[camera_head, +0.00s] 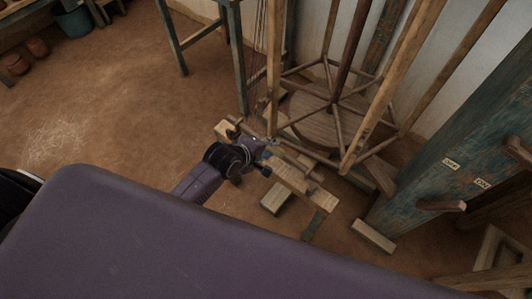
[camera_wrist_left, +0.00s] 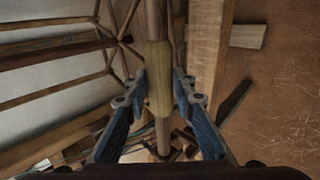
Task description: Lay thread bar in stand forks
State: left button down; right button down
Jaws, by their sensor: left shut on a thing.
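My left gripper (camera_head: 262,150) is low beside the wooden stand in the head view. In the left wrist view its two blue fingers are on either side of the thread bar (camera_wrist_left: 158,85), a brown rod with a paler wooden middle section, and it is shut on that section. The bar runs lengthwise through the picture, past both sides of the fingers. In the head view the gripper and the stand's timbers partly hide the bar. I cannot make out the stand forks clearly or tell whether the bar touches them. My right gripper is not in view.
A wooden reel frame with spokes (camera_head: 335,105) stands just behind the gripper. A pale plank (camera_head: 298,183) lies in front. A blue-painted post with pegs (camera_head: 425,165) stands at the right. Blue legs (camera_head: 233,55) rise behind. The earth floor (camera_head: 120,110) at the left is clear.

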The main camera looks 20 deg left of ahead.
pick_arm(q)
jog(key=shift+f, duration=0.65)
jog(key=shift+w+f+b, duration=0.1)
jog(key=shift+f+b, duration=1)
jog(key=shift+f, duration=0.7)
jog(key=c, duration=1.5)
grip_release()
jog(key=shift+c, duration=0.2)
jog(key=shift+f, duration=0.1)
jog(key=v, duration=1.2)
